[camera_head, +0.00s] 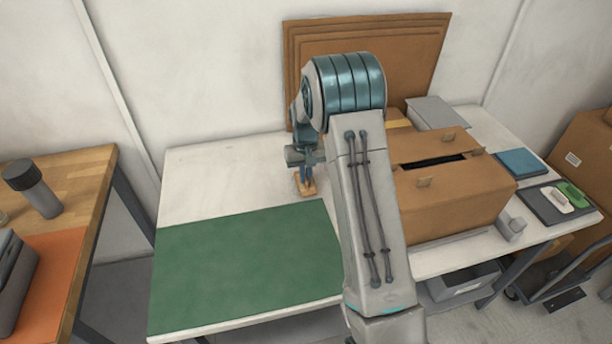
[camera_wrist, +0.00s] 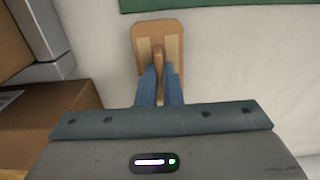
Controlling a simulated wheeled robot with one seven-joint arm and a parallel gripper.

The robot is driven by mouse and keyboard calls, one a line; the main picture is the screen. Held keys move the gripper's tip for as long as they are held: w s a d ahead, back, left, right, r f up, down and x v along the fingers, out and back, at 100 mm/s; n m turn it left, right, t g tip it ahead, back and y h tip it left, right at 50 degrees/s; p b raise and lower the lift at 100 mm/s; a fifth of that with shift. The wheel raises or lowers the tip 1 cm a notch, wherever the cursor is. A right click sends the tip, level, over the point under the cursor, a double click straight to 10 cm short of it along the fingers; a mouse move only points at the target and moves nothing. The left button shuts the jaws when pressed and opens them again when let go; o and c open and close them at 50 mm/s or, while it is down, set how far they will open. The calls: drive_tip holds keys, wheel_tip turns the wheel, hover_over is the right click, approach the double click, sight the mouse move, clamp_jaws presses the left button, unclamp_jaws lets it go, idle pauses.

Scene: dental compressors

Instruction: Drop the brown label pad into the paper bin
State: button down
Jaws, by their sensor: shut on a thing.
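The brown label pad (camera_head: 304,207) is a small tan rounded piece at the white table, behind the green mat. In the wrist view the pad (camera_wrist: 143,32) has two paler strips and a raised middle grip. My gripper (camera_head: 306,184) points down with its blue fingers (camera_wrist: 159,88) shut on that grip. I cannot tell whether the pad touches the tabletop or is just above it. No bin is clearly marked as the paper bin; a grey open container (camera_head: 468,287) stands below the table's right part, partly hidden by the table edge.
A large cardboard box (camera_head: 450,205) with a dark top slot stands right of my arm. Behind it are a grey box (camera_head: 436,112) and leaning cardboard sheets (camera_head: 290,62). The green mat (camera_head: 240,265) is clear. A wooden table (camera_head: 85,180) stands left, across a gap.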

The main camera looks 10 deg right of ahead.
drive_tip(key=shift+f, duration=0.45)
drive_tip(key=shift+f, duration=0.2)
drive_tip(key=c, duration=1.6)
unclamp_jaws()
drive_tip(key=shift+r, duration=0.15)
